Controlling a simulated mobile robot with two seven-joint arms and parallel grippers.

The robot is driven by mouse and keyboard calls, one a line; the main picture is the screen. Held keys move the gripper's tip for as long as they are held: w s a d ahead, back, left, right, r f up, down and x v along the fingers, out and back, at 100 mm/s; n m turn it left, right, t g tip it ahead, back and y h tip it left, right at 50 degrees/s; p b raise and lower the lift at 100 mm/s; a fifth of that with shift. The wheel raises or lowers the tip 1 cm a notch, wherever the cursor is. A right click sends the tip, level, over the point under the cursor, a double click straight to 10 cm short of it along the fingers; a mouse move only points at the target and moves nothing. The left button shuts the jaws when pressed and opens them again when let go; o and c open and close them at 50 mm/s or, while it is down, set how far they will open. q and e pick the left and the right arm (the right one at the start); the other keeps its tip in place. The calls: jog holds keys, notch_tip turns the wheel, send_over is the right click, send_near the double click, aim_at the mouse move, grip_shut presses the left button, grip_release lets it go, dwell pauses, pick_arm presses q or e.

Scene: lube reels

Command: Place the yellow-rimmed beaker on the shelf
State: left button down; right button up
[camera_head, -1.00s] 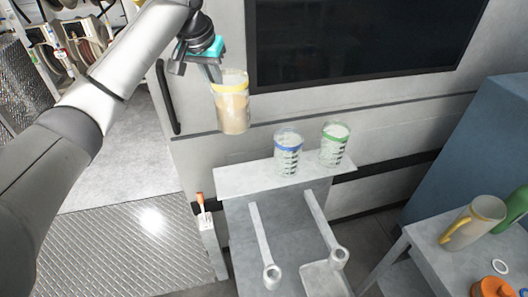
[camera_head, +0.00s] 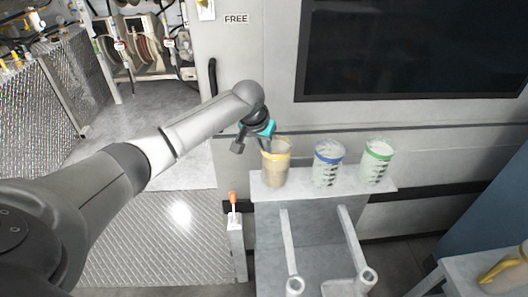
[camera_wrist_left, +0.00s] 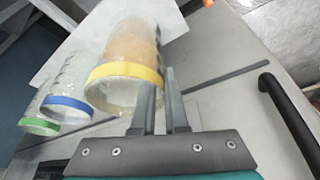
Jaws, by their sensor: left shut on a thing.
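The yellow-rimmed beaker (camera_head: 275,168), clear with tan contents, is upright at the left end of the white shelf (camera_head: 325,190). Whether its base touches the shelf I cannot tell. My left gripper (camera_head: 266,142) is shut on its rim wall from the left. In the left wrist view the two fingers (camera_wrist_left: 163,105) close at the edge of the yellow rim (camera_wrist_left: 125,73). My right gripper is not in view.
A blue-rimmed beaker (camera_head: 328,165) and a green-rimmed beaker (camera_head: 376,163) stand on the shelf to the right. The wall with a dark panel (camera_head: 405,50) is behind. An orange-topped lever (camera_head: 233,205) stands left of the shelf.

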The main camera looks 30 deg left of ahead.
pick_arm(q)
jog(key=shift+f, duration=1.05)
jog(key=c, duration=0.9)
grip_release()
jog(key=shift+c, duration=0.2)
jog(key=p+v, duration=0.1)
jog(key=v, duration=1.1)
